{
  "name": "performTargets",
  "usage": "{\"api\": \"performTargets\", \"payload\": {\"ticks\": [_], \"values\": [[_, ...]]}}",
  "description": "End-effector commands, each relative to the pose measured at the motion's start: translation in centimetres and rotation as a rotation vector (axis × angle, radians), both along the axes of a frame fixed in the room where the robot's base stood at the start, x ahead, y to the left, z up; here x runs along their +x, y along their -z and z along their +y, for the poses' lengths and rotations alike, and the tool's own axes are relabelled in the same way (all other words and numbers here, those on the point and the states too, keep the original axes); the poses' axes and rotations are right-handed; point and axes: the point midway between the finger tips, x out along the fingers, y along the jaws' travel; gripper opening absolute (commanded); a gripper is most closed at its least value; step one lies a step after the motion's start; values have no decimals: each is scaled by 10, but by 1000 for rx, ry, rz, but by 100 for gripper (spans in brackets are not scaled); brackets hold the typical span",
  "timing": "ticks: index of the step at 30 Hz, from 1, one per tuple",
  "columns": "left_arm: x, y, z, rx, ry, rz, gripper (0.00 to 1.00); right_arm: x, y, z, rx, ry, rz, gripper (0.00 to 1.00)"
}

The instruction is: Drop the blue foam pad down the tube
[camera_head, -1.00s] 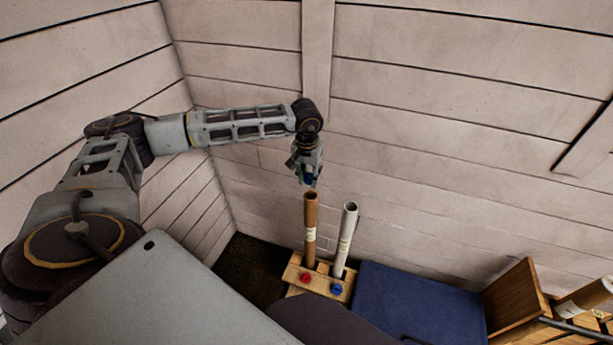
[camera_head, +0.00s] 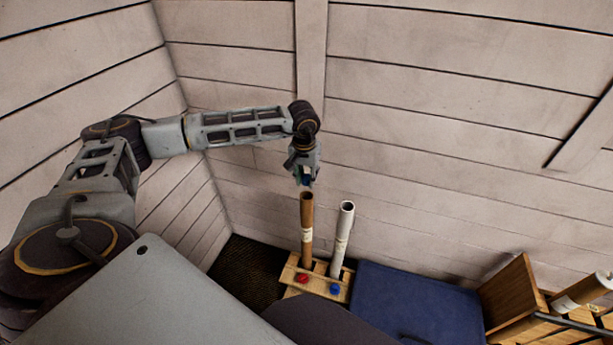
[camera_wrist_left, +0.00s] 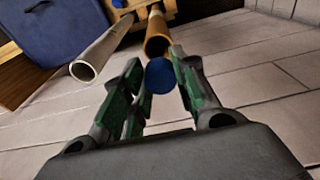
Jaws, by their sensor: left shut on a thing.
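My left gripper (camera_head: 304,180) is just above the open top of the brown tube (camera_head: 306,225). In the left wrist view, the gripper (camera_wrist_left: 158,82) is shut on the round blue foam pad (camera_wrist_left: 160,76), held between its green-padded fingers. The brown tube's mouth (camera_wrist_left: 157,46) shows just beyond the pad, apart from it. The white tube (camera_head: 343,238) stands to the right of the brown one. My right gripper is not in view.
A dark blue case (camera_head: 415,305) lies right of the stand. A plank wall rises behind the tubes. A dark mat (camera_head: 247,268) lies left of the stand.

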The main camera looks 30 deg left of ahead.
Motion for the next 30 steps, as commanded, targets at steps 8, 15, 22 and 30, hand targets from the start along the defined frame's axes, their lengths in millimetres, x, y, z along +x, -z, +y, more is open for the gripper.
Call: {"api": "performTargets", "payload": {"ticks": [8, 15, 22, 30], "values": [[0, 14, 0, 0, 0, 0, 21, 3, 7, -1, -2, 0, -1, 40], [0, 24, 0, 0, 0, 0, 21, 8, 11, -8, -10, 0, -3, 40], [0, 33, 0, 0, -1, 0, 21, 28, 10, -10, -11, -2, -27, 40], [0, 43, 0, 0, -1, 0, 21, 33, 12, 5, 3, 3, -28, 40]]}}
